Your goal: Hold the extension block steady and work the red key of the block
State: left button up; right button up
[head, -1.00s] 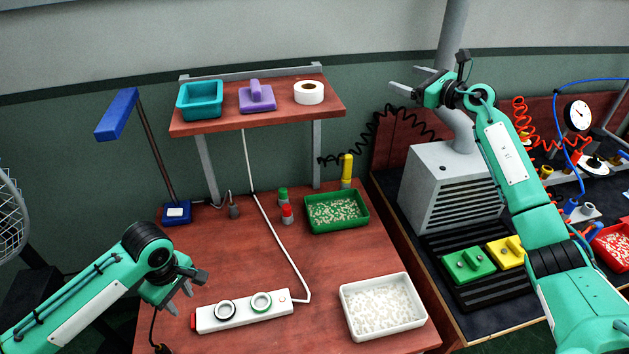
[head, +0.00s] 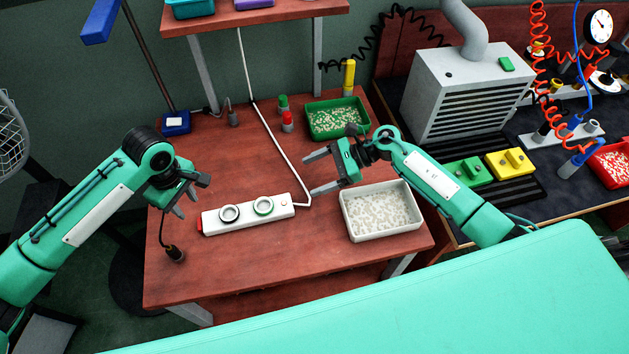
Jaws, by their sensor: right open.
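The white extension block (head: 250,213) lies on the red-brown table, with two round sockets on top. My right gripper (head: 309,175) is open and empty, pointing left, above and right of the block's right end. No contact with the block shows.
A white tray of pale pieces (head: 345,222) stands right of the block, under my right arm. A black cord with a plug (head: 174,252) hangs at the table's left.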

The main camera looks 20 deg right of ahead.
aim_at(268, 206)
jog(key=shift+s+a+f+n+g, duration=0.2)
jog(key=shift+s+a+f, duration=0.15)
jog(key=shift+s+a, duration=0.2)
jog(key=shift+s+a+f+n+g, duration=0.1)
jog(key=shift+s+a+f+g, duration=0.15)
jog(key=shift+s+a, duration=0.3)
jog(key=x, duration=1.3)
jog(key=shift+w, duration=0.1)
jog(key=shift+d, duration=0.1)
jog(key=c, duration=1.4)
jog(key=shift+o, duration=0.2)
pick_arm(q)
jog(key=shift+c, duration=0.3)
grip_shut()
